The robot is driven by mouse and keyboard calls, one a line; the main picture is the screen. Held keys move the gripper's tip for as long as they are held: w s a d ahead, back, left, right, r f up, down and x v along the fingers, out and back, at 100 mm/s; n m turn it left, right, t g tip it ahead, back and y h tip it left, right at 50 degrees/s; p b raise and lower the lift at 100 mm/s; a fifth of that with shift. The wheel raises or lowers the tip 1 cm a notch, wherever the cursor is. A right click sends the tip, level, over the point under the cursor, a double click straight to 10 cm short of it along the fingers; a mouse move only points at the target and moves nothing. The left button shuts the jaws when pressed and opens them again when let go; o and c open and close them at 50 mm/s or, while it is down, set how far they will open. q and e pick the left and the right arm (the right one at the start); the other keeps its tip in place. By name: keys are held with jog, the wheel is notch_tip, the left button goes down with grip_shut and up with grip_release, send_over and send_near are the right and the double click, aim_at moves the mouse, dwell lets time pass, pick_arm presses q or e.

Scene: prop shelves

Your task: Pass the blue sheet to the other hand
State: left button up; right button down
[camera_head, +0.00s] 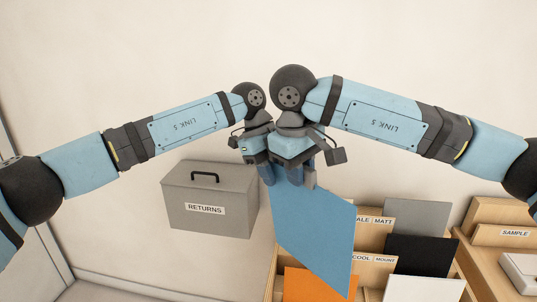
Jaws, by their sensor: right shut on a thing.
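The blue sheet (315,238) hangs tilted below my two hands, in the middle of the head view. My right gripper (309,178) is shut on the blue sheet at its top edge. My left gripper (266,174) is close beside the right one, at the sheet's upper left corner. Its fingers are small and partly covered, so I cannot tell whether they are open or shut, or whether they touch the sheet.
A grey box labelled RETURNS (180,208) with a black handle stands left of the sheet. A wooden rack (375,235) behind the sheet holds grey (418,215), black (425,255), white (425,291) and orange (308,284) sheets. A wooden SAMPLE holder (490,236) stands at right.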

pick_arm(q)
jog(key=shift+s+d+f, duration=0.1)
jog(key=shift+d+f, duration=0.1)
jog(key=shift+f, duration=0.2)
pick_arm(e)
jog(key=shift+r, duration=0.1)
pick_arm(q)
jog(key=shift+c, duration=0.2)
grip_shut()
pick_arm(e)
jog(key=c, duration=1)
grip_release()
